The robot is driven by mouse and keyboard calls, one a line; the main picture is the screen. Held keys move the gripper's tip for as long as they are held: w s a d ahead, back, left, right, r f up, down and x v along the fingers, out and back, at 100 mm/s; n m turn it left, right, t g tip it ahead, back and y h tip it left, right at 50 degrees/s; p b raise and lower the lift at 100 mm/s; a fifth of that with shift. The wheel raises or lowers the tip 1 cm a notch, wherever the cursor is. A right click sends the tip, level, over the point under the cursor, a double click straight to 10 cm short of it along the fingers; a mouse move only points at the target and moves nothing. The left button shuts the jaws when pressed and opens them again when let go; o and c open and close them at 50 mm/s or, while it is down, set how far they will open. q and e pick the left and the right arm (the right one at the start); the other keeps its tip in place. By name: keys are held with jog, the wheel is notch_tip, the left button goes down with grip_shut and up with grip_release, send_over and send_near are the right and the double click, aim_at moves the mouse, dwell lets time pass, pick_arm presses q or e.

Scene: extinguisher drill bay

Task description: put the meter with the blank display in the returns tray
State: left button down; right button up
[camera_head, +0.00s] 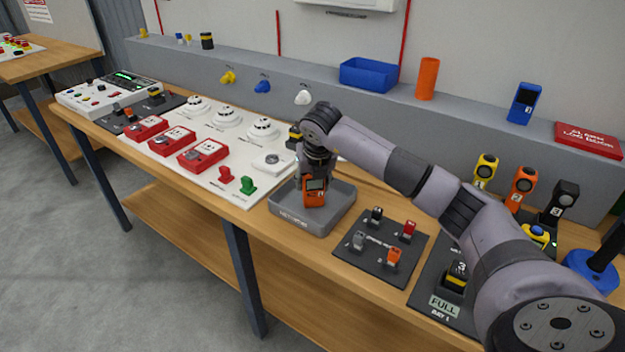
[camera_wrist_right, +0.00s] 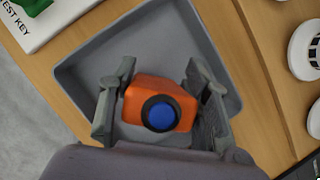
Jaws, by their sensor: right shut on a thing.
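An orange meter (camera_head: 315,193) is held upright in my right gripper (camera_head: 316,178), whose fingers are shut on its two sides. The meter is within the outline of the grey returns tray (camera_head: 297,222); I cannot tell whether it touches the tray floor. Its small display is too small to read. In the right wrist view the orange meter (camera_wrist_right: 152,88) shows from above with a round blue top, between the fingers (camera_wrist_right: 162,95), over the tray (camera_wrist_right: 215,28). A blue meter (camera_head: 523,103) with a dark screen stands on the back ledge. My left gripper is not in view.
A white panel (camera_head: 215,130) with red call points and white detectors lies left of the tray. A dark key mat (camera_head: 372,262) lies close on the right. Yellow, orange and black devices (camera_head: 522,187) stand farther right. A blue bin (camera_head: 368,75) and orange cylinder (camera_head: 427,78) are behind.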

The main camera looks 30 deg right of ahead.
jog(key=o, duration=1.3)
jog(key=shift+r, duration=0.1)
jog(key=b+v, duration=0.1)
jog(key=v, duration=1.1)
